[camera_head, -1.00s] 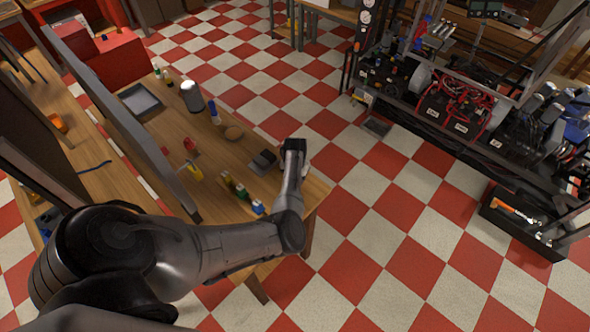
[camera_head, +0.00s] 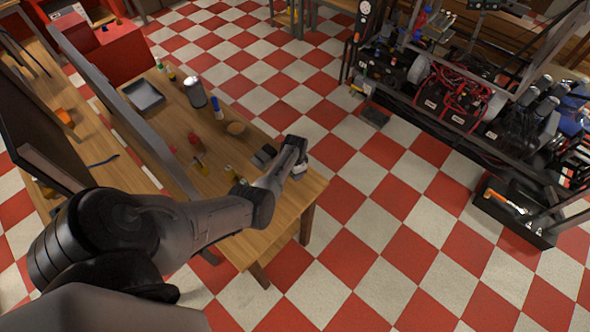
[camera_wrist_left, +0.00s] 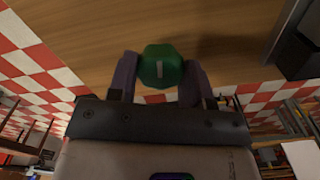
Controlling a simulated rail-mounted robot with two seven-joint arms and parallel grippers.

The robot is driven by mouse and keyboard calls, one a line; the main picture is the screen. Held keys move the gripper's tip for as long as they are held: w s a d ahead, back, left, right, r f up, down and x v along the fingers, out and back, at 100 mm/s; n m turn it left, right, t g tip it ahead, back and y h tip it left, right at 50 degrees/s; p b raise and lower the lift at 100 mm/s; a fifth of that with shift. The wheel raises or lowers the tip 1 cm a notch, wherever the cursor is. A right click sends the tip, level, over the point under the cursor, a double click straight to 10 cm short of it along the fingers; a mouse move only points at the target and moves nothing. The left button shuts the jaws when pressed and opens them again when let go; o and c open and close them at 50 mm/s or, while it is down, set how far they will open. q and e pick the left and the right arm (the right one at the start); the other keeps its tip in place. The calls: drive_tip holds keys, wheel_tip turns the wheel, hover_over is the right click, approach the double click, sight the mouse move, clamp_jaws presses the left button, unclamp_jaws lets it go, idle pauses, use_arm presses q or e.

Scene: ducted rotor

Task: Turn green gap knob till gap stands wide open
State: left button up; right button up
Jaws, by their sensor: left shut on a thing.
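My left gripper (camera_head: 298,170) is at the table's right end in the head view, where its fingers and what they hold are hardly visible. In the left wrist view the same gripper (camera_wrist_left: 160,82) has its two dark fingers closed on the sides of the green knob (camera_wrist_left: 160,66). The knob has a pale line mark on its face, which stands roughly upright in that view. The knob is hidden in the head view. I cannot make out the gap or how wide it is. My right gripper is not in view.
The wooden table (camera_head: 285,215) bears a grey tray (camera_head: 143,97), a silver can (camera_head: 194,92), a blue-and-white bottle (camera_head: 216,108), a round brown piece (camera_head: 235,128) and a dark block (camera_head: 264,155). A rack of equipment (camera_head: 450,95) stands at the right.

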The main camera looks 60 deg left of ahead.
use_arm(q)
drive_tip(key=shift+m, duration=0.3)
drive_tip(key=o, duration=0.9)
drive_tip(key=shift+r+p, duration=1.45)
drive_tip(key=shift+r, duration=5.45)
